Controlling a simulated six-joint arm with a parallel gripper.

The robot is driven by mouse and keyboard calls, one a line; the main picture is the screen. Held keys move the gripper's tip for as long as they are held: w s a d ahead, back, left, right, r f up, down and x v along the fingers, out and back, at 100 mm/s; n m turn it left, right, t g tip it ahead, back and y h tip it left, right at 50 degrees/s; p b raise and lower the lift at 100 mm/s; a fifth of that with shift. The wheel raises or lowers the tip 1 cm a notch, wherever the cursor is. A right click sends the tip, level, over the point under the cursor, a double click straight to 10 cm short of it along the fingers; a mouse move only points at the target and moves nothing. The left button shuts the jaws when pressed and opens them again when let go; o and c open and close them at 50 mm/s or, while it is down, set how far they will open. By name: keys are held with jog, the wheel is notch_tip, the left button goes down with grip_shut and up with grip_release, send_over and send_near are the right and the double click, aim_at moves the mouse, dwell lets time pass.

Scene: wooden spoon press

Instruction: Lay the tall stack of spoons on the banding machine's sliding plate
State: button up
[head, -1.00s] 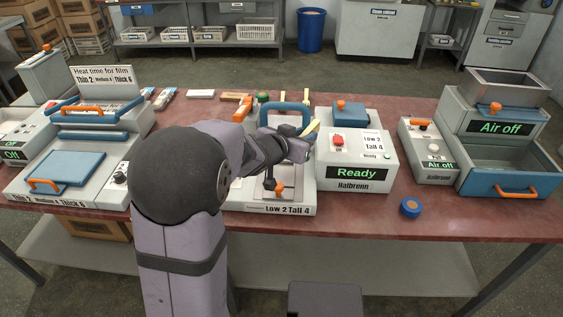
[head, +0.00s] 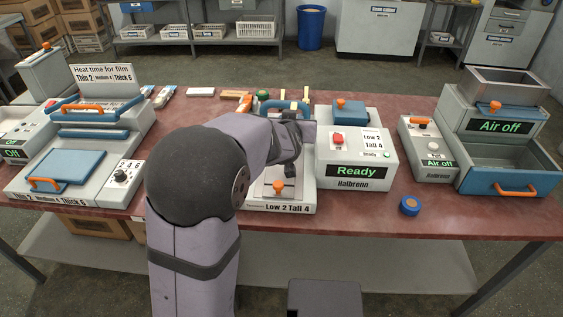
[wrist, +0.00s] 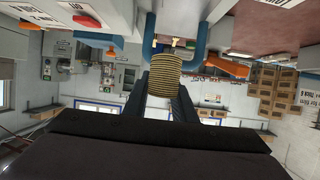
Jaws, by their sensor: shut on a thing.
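In the wrist view my gripper (wrist: 168,98) is shut on the tall stack of spoons (wrist: 162,75), a ribbed tan and dark block between its fingers. In the head view my arm hides the stack and the fingertips. The banding machine has a blue arch (head: 287,105) and a joined box (head: 355,160) reading "Ready". Its sliding plate (head: 268,189), with an orange knob, lies in front of the arch, partly covered by my arm. The wrist view shows the arch (wrist: 201,40) beyond the stack. I cannot tell whether the stack touches the plate.
A film machine (head: 70,165) stands to the left and an "Air off" machine (head: 507,140) to the right. A small blue and tan roll (head: 410,206) lies on the red table (head: 370,220) near its front edge. Small items lie behind the film machine.

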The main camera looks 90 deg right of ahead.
jog(key=shift+n+t, duration=0.4)
jog(key=shift+t, duration=0.2)
jog(key=w+f, duration=0.2)
jog(key=w, duration=0.1)
jog(key=shift+a+f, duration=0.35)
jog(key=shift+f+g, duration=0.15)
jog(key=shift+g, duration=0.25)
jog(key=shift+f, duration=4.9)
jog(key=shift+f, duration=0.1)
jog(key=shift+f, duration=0.15)
jog(key=o, duration=1.1)
jog(key=shift+r, duration=0.2)
